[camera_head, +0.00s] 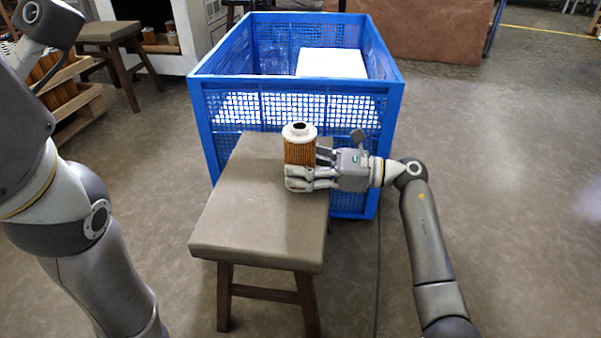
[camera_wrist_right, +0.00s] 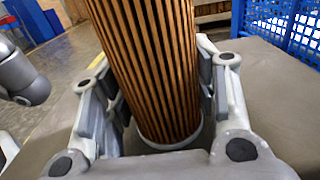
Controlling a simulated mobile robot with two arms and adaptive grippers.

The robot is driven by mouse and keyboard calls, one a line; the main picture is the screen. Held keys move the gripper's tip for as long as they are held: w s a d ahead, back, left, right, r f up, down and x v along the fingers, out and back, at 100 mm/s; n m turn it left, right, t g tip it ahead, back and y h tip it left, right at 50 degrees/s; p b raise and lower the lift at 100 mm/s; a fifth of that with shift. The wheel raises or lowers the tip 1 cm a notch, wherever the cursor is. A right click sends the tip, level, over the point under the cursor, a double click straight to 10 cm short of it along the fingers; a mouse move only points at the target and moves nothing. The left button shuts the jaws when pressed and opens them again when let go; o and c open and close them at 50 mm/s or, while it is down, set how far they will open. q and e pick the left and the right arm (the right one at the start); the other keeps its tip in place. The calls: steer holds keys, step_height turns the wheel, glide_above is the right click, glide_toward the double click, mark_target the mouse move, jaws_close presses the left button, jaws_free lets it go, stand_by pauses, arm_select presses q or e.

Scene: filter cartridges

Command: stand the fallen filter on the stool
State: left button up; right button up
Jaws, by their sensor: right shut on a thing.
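The filter (camera_head: 299,150) has an orange-brown pleated body and a white end cap with a dark hole on top. It stands upright over the far right part of the stool's brown seat (camera_head: 248,228). My right gripper (camera_head: 312,172) reaches in from the right and is shut on the filter's lower part. In the right wrist view, the filter (camera_wrist_right: 155,60) sits between the fingers, with its white lower rim close to the seat. I cannot tell whether the rim touches it. My left arm shows at the left, but its gripper is not in view.
A blue mesh crate (camera_head: 290,88) with a white block (camera_head: 331,63) in it stands right behind the stool. The floor at the right is clear.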

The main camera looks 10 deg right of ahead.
steer(key=o, duration=1.2)
steer(key=shift+c, duration=0.2)
